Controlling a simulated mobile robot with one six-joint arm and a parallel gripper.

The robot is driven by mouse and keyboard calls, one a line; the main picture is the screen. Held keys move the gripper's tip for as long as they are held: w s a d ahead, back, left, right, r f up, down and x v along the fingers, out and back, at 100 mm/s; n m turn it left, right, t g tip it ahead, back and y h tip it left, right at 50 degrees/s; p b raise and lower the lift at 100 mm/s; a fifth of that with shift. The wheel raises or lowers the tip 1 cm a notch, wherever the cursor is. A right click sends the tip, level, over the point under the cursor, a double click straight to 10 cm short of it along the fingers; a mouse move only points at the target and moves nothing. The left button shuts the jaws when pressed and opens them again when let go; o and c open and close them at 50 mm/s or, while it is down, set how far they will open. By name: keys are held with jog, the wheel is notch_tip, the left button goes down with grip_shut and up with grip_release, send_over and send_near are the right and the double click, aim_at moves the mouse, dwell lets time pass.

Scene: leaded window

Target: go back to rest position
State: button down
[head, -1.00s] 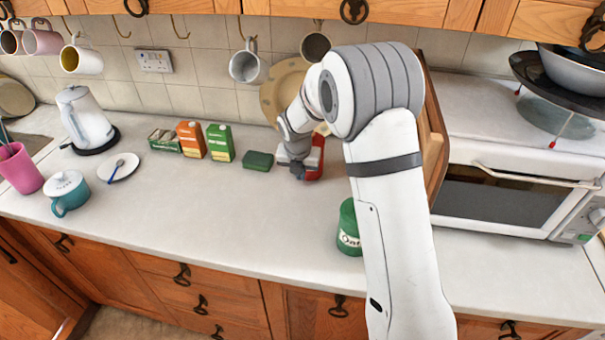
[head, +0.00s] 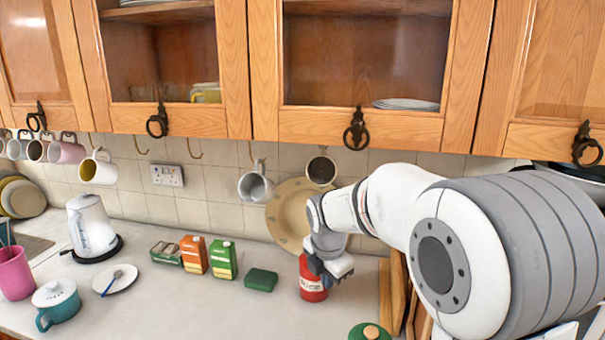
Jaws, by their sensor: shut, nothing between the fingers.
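My gripper (head: 333,268) is in the head view, just right of centre, over the counter. It is shut with nothing held. It is close above and in front of the upper right of a red canister (head: 313,284) with pale lettering, which stands upright on the counter. Part of the canister's top is hidden by the gripper, and I cannot tell whether they touch. My arm reaches in from the right and covers much of that side.
A green box (head: 261,280), a green carton (head: 222,260) and an orange carton (head: 193,255) stand left of the canister. Mugs (head: 256,186) hang behind. Wall cupboards (head: 180,60) are above.

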jog(key=s+d+r+m, duration=0.1)
jog(key=s+d+m, duration=0.3)
jog(key=s+m, duration=0.8)
jog(key=s+d+r+m, duration=0.2)
jog(key=s+d+m, duration=0.3)
jog(key=s+m, duration=0.8)
jog(key=shift+d+m, duration=0.2)
jog(key=shift+m, duration=0.1)
